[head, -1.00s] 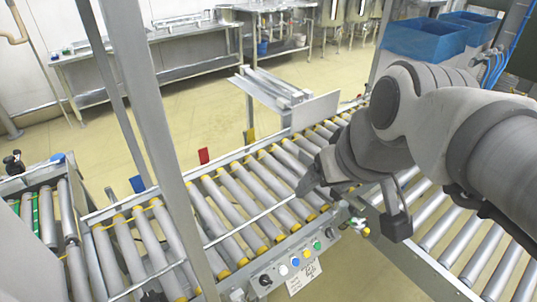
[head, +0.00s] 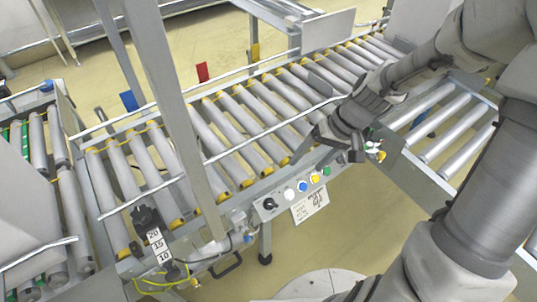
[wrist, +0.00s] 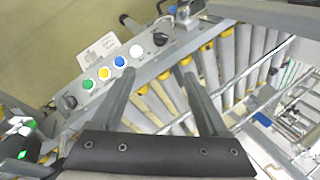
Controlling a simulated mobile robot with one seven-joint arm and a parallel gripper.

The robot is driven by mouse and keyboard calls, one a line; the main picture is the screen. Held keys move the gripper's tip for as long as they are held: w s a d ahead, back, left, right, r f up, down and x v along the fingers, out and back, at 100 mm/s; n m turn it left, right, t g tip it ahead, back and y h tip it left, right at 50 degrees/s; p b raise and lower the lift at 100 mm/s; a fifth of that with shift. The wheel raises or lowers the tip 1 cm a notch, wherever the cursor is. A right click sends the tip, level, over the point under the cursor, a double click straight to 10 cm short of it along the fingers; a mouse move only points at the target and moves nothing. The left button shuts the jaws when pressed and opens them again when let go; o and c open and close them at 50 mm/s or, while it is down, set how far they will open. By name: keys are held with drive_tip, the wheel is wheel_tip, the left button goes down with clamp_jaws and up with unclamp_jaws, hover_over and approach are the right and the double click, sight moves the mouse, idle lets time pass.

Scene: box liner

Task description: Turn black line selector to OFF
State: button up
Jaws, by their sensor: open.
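A grey control panel on the conveyor's front side carries a black knob (head: 270,203) at its left end, then white, blue, yellow and green buttons. In the wrist view this black knob (wrist: 160,38) is beyond the white button, ahead of my gripper. A second black knob (wrist: 70,101) sits past the green button; my gripper hides that end in the head view. I cannot read which is the line selector or its setting. My gripper (head: 325,158) is open over the conveyor's front edge near the panel's green end. Its fingers (wrist: 155,70) are apart and empty, clear of both knobs.
The roller conveyor (head: 240,125) lies directly behind the panel. A grey upright post (head: 180,115) stands left of the panel. A white label (head: 310,203) hangs below the buttons. Open floor is in front of the panel.

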wheel_tip(320, 180, down, 3)
drive_tip(key=b, duration=0.8)
approach(273, 204)
drive_tip(key=shift+m+y, duration=0.4)
drive_tip(key=x, duration=0.8)
drive_tip(key=shift+w+d+f, duration=0.1)
drive_tip(key=shift+d+f, duration=0.05)
drive_tip(key=shift+f, duration=0.4)
clamp_jaws()
